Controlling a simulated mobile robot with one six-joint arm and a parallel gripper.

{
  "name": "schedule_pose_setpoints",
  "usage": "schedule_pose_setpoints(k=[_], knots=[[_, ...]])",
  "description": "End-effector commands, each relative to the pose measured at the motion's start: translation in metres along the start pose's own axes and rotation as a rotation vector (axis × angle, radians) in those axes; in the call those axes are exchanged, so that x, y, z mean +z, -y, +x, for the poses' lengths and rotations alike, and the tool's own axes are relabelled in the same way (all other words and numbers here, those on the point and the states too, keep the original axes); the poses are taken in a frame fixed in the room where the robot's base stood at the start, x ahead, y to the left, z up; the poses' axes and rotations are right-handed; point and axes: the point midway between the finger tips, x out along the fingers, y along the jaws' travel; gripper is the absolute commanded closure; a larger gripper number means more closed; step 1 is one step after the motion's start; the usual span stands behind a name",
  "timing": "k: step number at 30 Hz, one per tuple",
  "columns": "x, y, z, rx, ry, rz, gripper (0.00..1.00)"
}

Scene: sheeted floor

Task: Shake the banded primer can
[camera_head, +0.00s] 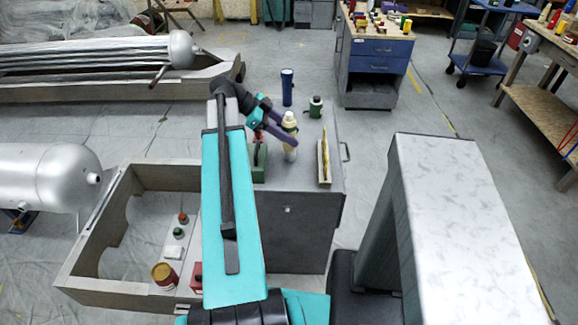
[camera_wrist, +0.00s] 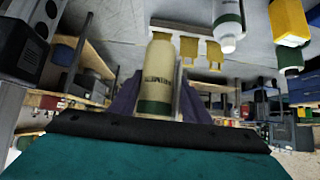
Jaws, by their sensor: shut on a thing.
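The banded primer can (camera_head: 290,122) is cream with a dark green band. It is above the top of a grey cabinet (camera_head: 308,180); I cannot tell whether it touches that top. My gripper (camera_head: 284,136) is shut on it, with purple fingers on either side. In the wrist view the can (camera_wrist: 158,70) stands between the fingers of my gripper (camera_wrist: 157,98), with dark lettering on its side and the green band near the gripper. Part of the can is hidden by the fingers.
On the cabinet top are a blue cylinder (camera_head: 287,86), a green can (camera_head: 315,106), a yellow-edged upright piece (camera_head: 324,158) and a green box (camera_head: 259,165). An open grey crate frame (camera_head: 112,292) stands left. A pale-topped block (camera_head: 450,190) stands right.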

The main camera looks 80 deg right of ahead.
Motion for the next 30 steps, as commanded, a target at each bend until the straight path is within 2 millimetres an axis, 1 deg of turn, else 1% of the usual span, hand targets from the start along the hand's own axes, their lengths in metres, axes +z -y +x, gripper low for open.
schedule_pose_setpoints(k=[1, 4, 8, 11, 20, 22, 26, 30], knots=[[0.007, -0.001, 0.006, 0.000, -0.001, -0.001, 0.65], [0.019, 0.000, 0.017, 0.001, -0.001, -0.001, 0.65], [0.020, 0.000, 0.017, -0.001, -0.001, 0.002, 0.65], [0.010, 0.001, 0.009, -0.003, 0.000, 0.004, 0.65], [-0.031, 0.001, -0.026, -0.003, -0.001, 0.004, 0.65], [-0.034, 0.000, -0.029, -0.001, -0.001, 0.003, 0.65], [-0.030, 0.000, -0.025, 0.000, -0.002, 0.000, 0.65], [-0.011, -0.001, -0.009, 0.001, -0.002, -0.001, 0.65]])
